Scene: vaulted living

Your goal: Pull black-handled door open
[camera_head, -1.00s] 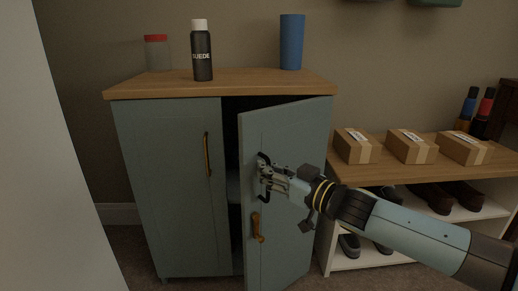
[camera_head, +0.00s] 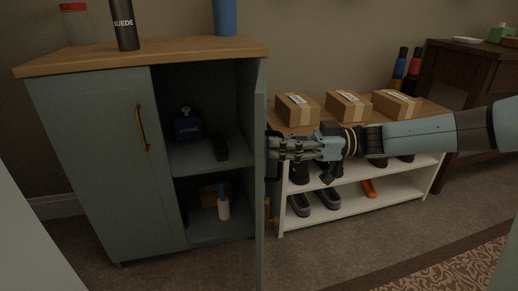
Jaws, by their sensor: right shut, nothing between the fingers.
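The grey-green right door (camera_head: 261,200) of the cabinet stands wide open and is seen nearly edge-on. Its outer face is turned right, so its black handle is mostly hidden; a dark piece shows at the gripper's fingertips. My right gripper (camera_head: 274,148) is shut at the outer face of the door, at the handle's height. Whether the fingers touch or hook the handle cannot be told. My left gripper is not in view.
Inside the cabinet stand a dark blue bag (camera_head: 188,124) and a white bottle (camera_head: 223,208). The left door (camera_head: 110,170) is closed. A shoe bench (camera_head: 330,208) with cardboard boxes (camera_head: 297,110) stands right behind the open door.

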